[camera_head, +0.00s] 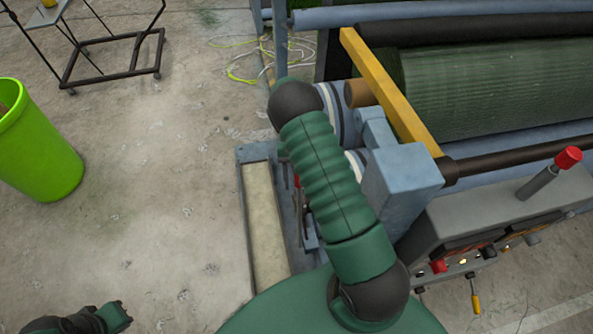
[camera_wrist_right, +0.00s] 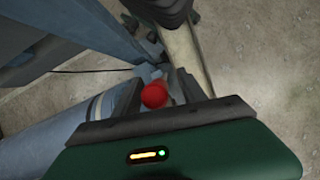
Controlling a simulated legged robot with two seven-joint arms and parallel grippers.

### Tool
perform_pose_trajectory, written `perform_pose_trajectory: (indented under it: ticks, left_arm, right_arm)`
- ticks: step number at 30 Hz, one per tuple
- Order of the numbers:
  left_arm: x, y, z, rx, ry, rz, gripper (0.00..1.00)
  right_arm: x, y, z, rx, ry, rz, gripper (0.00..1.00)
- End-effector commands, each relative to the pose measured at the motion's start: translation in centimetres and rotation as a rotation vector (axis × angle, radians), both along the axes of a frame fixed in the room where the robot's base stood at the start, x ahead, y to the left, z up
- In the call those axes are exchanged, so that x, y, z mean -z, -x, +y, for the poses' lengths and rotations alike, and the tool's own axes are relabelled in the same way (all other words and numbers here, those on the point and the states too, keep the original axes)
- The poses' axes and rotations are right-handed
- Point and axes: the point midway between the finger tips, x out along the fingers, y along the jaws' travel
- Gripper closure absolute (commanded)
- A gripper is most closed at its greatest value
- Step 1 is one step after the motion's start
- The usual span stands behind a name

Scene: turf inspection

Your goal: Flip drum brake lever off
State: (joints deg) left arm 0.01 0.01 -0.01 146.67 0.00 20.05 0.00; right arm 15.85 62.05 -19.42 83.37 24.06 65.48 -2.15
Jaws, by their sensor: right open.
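The lever's red round knob (camera_wrist_right: 153,95) shows in the right wrist view, between the fingers of my right gripper (camera_wrist_right: 158,92). The gripper is open, with one dark finger on each side of the knob. I cannot tell whether either finger touches it. The lever's shaft is mostly hidden. In the head view my green right arm covers much of this spot, and only a thin red sliver shows beside it. Part of my left arm's end (camera_head: 114,317) shows at the bottom left, and its jaw state is unclear.
The green turf roll (camera_head: 490,85) lies in the machine at the upper right, behind a yellow bar (camera_head: 390,90). A control panel (camera_head: 510,215) with a red-knobbed lever (camera_head: 567,158) is at right. A lime bin (camera_head: 40,150) stands left. Concrete floor between is clear.

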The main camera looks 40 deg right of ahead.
Motion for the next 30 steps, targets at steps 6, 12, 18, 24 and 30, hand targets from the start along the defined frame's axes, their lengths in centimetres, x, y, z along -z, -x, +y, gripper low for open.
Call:
perform_pose_trajectory:
  ticks: [6,12,18,24,30]
  left_arm:
    - [1.5,0.0,0.0,0.000,0.000,0.000,1.00]
    - [2.8,0.0,-0.1,0.000,0.000,0.000,1.00]
    - [3.2,0.0,-0.1,0.000,0.000,0.000,1.00]
    - [3.3,0.0,-0.1,0.000,0.000,0.000,1.00]
    - [3.2,0.0,-0.1,0.000,0.000,0.000,1.00]
  right_arm:
    - [-3.8,-1.7,-1.5,-0.001,0.002,-0.008,0.51]
    - [-9.3,-3.6,-2.9,0.001,0.003,-0.008,0.51]
    - [-13.5,-4.9,-3.8,0.001,0.004,-0.004,0.51]
    - [-14.9,-5.3,-4.1,0.000,0.003,-0.001,0.51]
    - [-14.8,-5.3,-4.2,0.000,0.001,-0.001,0.51]
